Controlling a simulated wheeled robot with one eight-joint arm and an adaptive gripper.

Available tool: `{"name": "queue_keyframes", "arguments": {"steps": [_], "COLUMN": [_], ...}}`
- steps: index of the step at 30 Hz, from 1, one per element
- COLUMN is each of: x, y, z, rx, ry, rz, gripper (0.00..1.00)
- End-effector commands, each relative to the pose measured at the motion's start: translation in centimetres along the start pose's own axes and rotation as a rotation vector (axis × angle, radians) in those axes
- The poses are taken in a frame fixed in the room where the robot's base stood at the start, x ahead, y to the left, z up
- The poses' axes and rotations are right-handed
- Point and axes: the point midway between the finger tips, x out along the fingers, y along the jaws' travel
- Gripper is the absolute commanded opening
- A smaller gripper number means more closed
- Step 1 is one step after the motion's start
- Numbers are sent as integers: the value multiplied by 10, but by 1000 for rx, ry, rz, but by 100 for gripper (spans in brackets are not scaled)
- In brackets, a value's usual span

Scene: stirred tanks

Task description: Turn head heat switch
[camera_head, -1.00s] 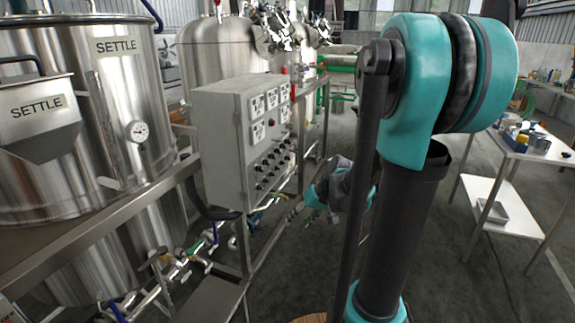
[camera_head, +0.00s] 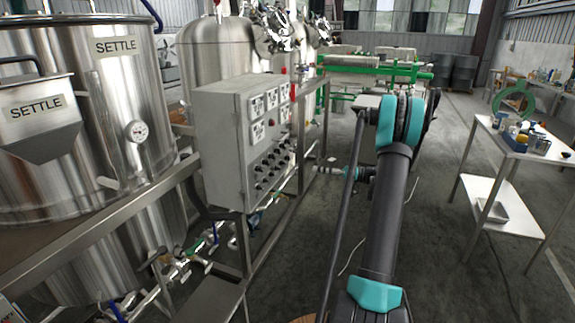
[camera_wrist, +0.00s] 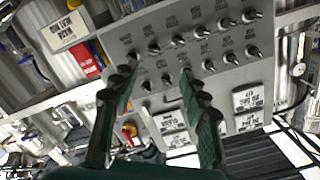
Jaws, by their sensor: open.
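The grey control box (camera_head: 222,145) has rows of dark switches (camera_head: 268,168) on its front, below several white meters (camera_head: 272,99). In the wrist view the panel (camera_wrist: 228,78) appears turned, with switch rows (camera_wrist: 205,34) above the meters (camera_wrist: 247,97). The small labels cannot be read, so I cannot tell which switch is the head heat one. My gripper (camera_wrist: 158,70) is open and empty. Its two fingers are spread in front of the panel and overlap some switches in the view; contact is not visible. In the head view my gripper (camera_head: 325,165) is small, right of the box.
Steel tanks (camera_head: 115,110) marked SETTLE stand at the left, with a metal frame rail (camera_head: 100,225) and pipes below. A white table (camera_head: 525,150) with small items stands at the right. Open floor (camera_head: 450,270) lies between.

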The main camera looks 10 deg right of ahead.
Motion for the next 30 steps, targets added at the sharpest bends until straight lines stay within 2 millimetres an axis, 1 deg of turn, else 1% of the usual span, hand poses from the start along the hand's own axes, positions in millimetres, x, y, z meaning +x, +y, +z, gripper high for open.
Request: {"name": "queue_keyframes", "arguments": {"steps": [1,5,8,11,14,30], "x": [-6,-13,-11,0,16,122], "y": [8,16,17,16,16,12], "z": [-1,-4,-5,-6,-6,-13], "rx": [-16,-43,-50,-50,-49,-48], "ry": [25,62,69,68,67,66], "rz": [-10,-30,-34,-36,-36,-35], "gripper": [45,45,45,45,45,45]}}
